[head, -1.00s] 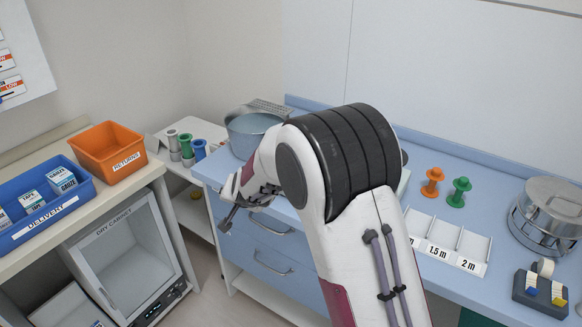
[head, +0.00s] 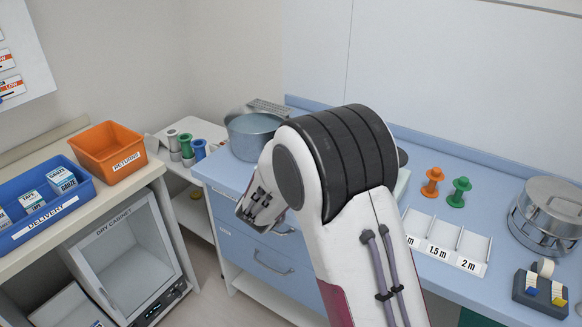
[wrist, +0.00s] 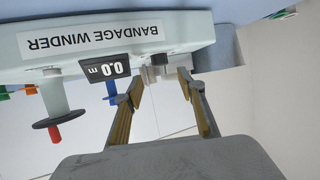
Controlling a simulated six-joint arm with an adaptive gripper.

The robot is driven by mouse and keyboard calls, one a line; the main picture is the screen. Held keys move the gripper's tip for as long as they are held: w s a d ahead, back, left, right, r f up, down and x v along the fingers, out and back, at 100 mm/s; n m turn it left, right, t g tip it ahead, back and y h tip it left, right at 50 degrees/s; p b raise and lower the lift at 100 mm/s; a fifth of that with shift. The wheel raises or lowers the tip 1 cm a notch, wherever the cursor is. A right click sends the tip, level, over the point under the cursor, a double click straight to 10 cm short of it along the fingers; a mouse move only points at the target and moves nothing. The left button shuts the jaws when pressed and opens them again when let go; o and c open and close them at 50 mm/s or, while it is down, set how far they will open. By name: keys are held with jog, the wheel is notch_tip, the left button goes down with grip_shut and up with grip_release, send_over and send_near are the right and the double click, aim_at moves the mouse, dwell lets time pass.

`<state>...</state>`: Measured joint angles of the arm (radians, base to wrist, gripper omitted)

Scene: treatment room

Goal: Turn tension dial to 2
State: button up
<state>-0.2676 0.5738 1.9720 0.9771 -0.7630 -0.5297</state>
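The bandage winder (wrist: 95,45) fills the top of the wrist view, upside down, with a pale body and printed label. A small dark knob (wrist: 160,59), possibly the tension dial, sits beside the display; no scale or setting is readable. My gripper (wrist: 160,76) is open, its fingers apart and tips close to the knob; contact cannot be told. In the head view my gripper (head: 262,203) is in front of the blue drawers, and my arm hides most of the winder.
A spindle with a dark disc and red tip (wrist: 47,124) sticks out from the winder. The blue counter (head: 400,235) holds a metal pot (head: 255,135), orange (head: 432,182) and green (head: 459,192) spools, a length tray (head: 440,240) and a steel drum (head: 548,215).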

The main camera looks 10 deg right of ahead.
jog(key=shift+w, duration=0.15)
jog(key=shift+x, duration=3.8)
jog(key=shift+f, duration=0.1)
jog(key=c, duration=1.1)
